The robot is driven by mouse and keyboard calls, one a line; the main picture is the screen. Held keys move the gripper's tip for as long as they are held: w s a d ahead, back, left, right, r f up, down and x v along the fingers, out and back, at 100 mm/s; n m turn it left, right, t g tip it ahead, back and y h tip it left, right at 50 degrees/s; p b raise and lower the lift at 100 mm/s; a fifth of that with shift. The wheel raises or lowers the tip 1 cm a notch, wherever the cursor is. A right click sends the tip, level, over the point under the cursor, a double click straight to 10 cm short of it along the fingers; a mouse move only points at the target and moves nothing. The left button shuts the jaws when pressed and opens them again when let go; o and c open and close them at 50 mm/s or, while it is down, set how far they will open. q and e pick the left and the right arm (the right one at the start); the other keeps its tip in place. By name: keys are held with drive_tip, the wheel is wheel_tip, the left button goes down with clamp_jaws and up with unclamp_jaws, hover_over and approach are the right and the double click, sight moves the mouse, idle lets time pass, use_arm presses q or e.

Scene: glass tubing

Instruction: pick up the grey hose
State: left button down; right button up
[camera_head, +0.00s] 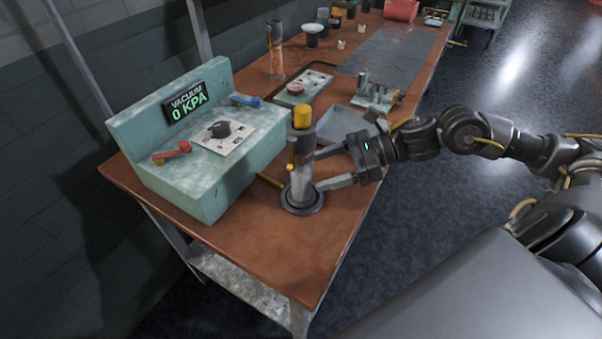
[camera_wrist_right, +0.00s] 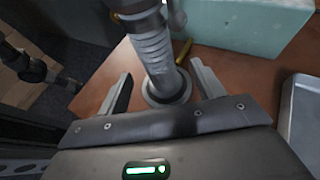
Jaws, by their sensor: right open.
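The grey hose (camera_head: 301,182) stands upright on a round dark base at the near part of the brown bench, with a dark fitting and a yellow cap above it. Its ribbed grey body also shows in the right wrist view (camera_wrist_right: 152,48), rising from the base. My right gripper (camera_head: 318,170) comes in from the right and is open, with its fingertips close to the hose. In the right wrist view its two fingers (camera_wrist_right: 161,72) stand on either side of the hose's lower part. I cannot tell whether either touches it. My left gripper is not in view.
A pale green vacuum console (camera_head: 205,150) reading 0 KPA stands left of the hose, with red and blue handles. A brass rod (camera_head: 270,181) lies beside the hose. A grey tray (camera_head: 345,127) lies behind it. The bench (camera_head: 262,245) is clear in front.

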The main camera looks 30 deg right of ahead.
sight(293, 181)
drive_tip(key=shift+p+x, duration=0.4)
drive_tip(key=shift+x, duration=1)
drive_tip(key=shift+a+f, duration=0.15)
drive_tip(key=shift+a, duration=0.05)
drive_tip(key=p+x, duration=0.2)
drive_tip(key=x, duration=0.2)
drive_tip(key=shift+s+f, duration=0.1)
drive_tip(key=shift+f, duration=0.05)
drive_tip(key=shift+a+f, duration=0.15)
drive_tip(key=shift+a, duration=0.1)
drive_tip(key=shift+f, duration=0.15)
drive_tip(key=c, duration=1.4)
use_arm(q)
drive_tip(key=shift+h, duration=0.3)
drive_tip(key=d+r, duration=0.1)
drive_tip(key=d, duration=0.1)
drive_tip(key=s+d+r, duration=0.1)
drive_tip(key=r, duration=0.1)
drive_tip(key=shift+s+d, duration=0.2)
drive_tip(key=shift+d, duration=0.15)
